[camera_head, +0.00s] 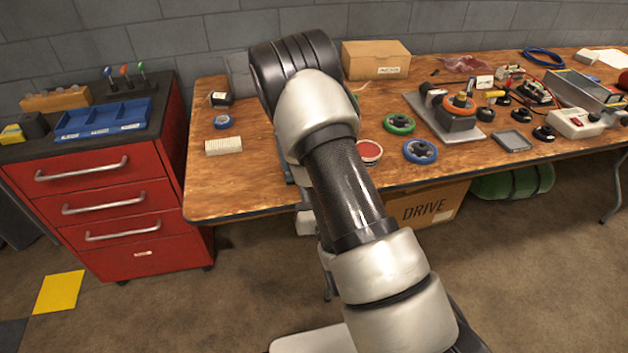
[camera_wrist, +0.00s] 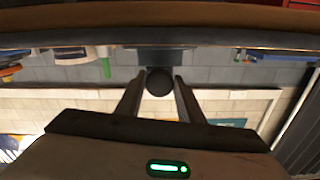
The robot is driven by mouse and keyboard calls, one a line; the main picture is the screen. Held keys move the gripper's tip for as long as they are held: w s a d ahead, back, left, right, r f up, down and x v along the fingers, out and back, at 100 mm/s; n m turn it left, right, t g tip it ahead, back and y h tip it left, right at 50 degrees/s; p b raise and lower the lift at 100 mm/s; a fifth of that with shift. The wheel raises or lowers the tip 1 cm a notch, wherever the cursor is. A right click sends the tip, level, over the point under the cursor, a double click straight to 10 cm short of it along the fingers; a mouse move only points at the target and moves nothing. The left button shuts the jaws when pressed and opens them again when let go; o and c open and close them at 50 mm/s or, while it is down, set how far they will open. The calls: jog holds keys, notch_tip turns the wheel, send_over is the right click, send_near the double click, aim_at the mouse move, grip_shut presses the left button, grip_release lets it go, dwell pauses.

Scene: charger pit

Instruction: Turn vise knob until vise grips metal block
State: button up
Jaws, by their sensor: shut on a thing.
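In the wrist view, a round black knob (camera_wrist: 159,83) sits between the two fingers of my gripper (camera_wrist: 160,78), which is shut on it. Just behind the knob is a dark grey body (camera_wrist: 160,57), which looks like part of the vise by the table edge. In the head view my arm covers the gripper and nearly all of the vise; only a thin blue-grey edge (camera_head: 288,160) shows left of the arm. The metal block is not visible in either view, so the gap at the jaws cannot be told.
A red drawer cabinet (camera_head: 120,238) stands left. A cardboard box (camera_head: 430,205) is below the table.

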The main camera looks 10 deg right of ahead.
jog(key=m, duration=0.6)
jog(key=shift+w+r+m, duration=0.1)
jog(key=shift+r+m, duration=0.05)
jog(key=shift+m, duration=0.15)
jog(key=m, duration=0.6)
jog(key=shift+r, duration=0.1)
jog(key=m, duration=0.4)
jog(key=shift+r+m, duration=0.1)
jog(key=shift+m, duration=0.3)
jog(key=m, duration=0.4)
jog(key=shift+a+r+m+p, duration=0.1)
jog(key=shift+m+p, duration=0.2)
jog(key=shift+m, duration=0.1)
jog(key=o, duration=0.9)
jog(key=shift+o, duration=0.5)
